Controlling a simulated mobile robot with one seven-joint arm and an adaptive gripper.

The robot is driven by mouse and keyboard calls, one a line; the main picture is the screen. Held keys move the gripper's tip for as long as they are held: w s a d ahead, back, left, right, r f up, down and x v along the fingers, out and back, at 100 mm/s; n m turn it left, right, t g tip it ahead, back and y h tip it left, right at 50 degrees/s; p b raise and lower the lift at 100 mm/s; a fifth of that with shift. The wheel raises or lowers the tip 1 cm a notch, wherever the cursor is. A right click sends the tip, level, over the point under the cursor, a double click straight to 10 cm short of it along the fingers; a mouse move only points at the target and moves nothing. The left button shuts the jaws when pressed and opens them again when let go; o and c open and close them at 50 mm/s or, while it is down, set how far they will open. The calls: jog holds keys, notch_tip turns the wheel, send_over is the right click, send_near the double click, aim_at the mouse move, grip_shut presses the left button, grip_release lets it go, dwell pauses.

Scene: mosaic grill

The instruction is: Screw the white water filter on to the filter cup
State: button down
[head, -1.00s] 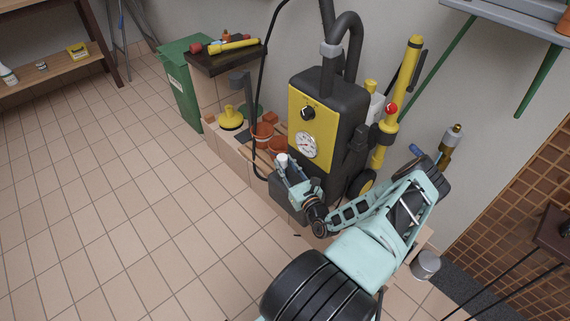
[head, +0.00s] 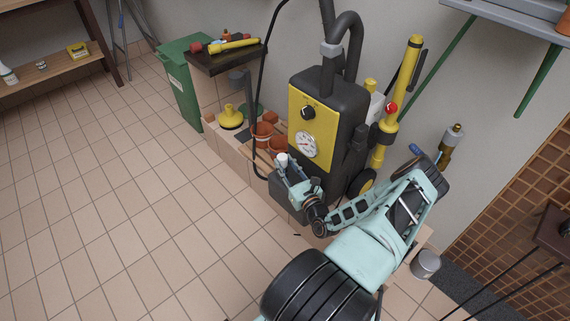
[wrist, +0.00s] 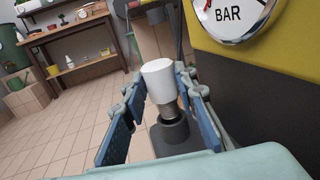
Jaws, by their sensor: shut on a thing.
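The white water filter (wrist: 158,82) is a white cylinder with a grey threaded lower end. My gripper (wrist: 160,92) is shut on it, one blue-padded finger on each side. The filter is roughly upright. The dark filter cup (wrist: 178,136) is directly below the threaded end, which lines up closely with its round opening. Part of the thread shows above the cup; I cannot tell whether the threads are engaged. In the head view, the filter's white top (head: 282,158) shows at the end of my gripper (head: 285,167), beside the machine.
The black and yellow machine (head: 312,130), with a gauge, stands close beside my gripper; its gauge (wrist: 230,16) also shows in the wrist view. A black hose (head: 258,110) hangs nearby. Terracotta pots (head: 263,130) stand on the ledge behind. The tiled floor at left is clear.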

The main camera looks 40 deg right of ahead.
jog(key=shift+f+b, duration=0.4)
jog(key=shift+f, duration=0.3)
jog(key=c, duration=1.5)
grip_release()
jog(key=shift+o, duration=0.2)
jog(key=shift+r, duration=0.1)
notch_tip(320, 180, up, 10)
jog(key=shift+c, duration=0.2)
